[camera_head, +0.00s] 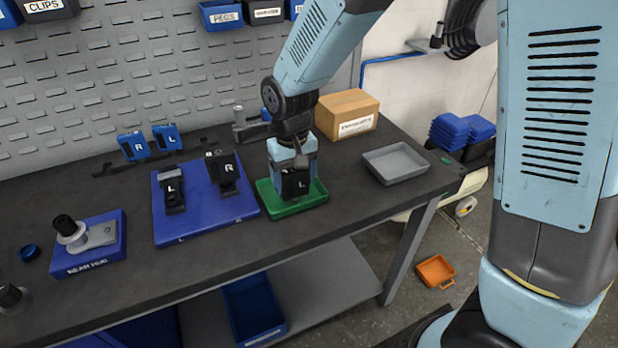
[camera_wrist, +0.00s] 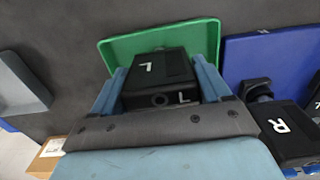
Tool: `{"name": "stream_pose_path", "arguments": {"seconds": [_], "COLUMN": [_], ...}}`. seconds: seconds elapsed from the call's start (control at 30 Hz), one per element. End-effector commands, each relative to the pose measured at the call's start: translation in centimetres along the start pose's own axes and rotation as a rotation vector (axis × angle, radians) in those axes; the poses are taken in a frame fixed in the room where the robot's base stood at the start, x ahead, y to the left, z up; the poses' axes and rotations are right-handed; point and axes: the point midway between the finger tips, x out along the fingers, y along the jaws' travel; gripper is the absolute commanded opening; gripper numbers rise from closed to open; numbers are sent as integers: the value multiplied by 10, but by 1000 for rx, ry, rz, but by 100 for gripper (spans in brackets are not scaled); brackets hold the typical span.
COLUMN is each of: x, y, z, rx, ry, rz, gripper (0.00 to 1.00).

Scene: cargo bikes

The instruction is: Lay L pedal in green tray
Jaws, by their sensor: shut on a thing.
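My gripper (camera_head: 293,172) points down over the green tray (camera_head: 304,207) and is shut on a black pedal marked L (camera_head: 295,187). In the wrist view the black L pedal (camera_wrist: 158,70) sits between the two light-blue fingers of my gripper (camera_wrist: 162,80), with the green tray (camera_wrist: 115,50) behind and around its far end. The pedal is within the tray's outline. I cannot tell whether its underside touches the tray floor.
A blue mat (camera_head: 190,229) left of the tray holds another black L pedal (camera_head: 173,190) and a black R pedal (camera_head: 230,176). Blue R (camera_head: 133,146) and L (camera_head: 167,137) pieces stand behind. A grey tray (camera_head: 396,164) and cardboard box (camera_head: 347,113) stand right. A hub block (camera_head: 90,258) is left.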

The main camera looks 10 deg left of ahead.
Motion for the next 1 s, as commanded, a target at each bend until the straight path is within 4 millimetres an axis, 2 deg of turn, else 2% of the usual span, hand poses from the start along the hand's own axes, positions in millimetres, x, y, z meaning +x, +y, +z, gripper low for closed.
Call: {"name": "stream_pose_path", "arguments": {"seconds": [0.17,0.2,0.4,0.77,1.0], "x": [3,2,2,-5,-44], "y": [0,0,1,1,2], "z": [0,0,0,0,-1], "rx": [1,1,1,2,2], "ry": [0,0,0,1,5], "rz": [0,0,0,0,-1], "gripper": [35,80,99,100,100]}}
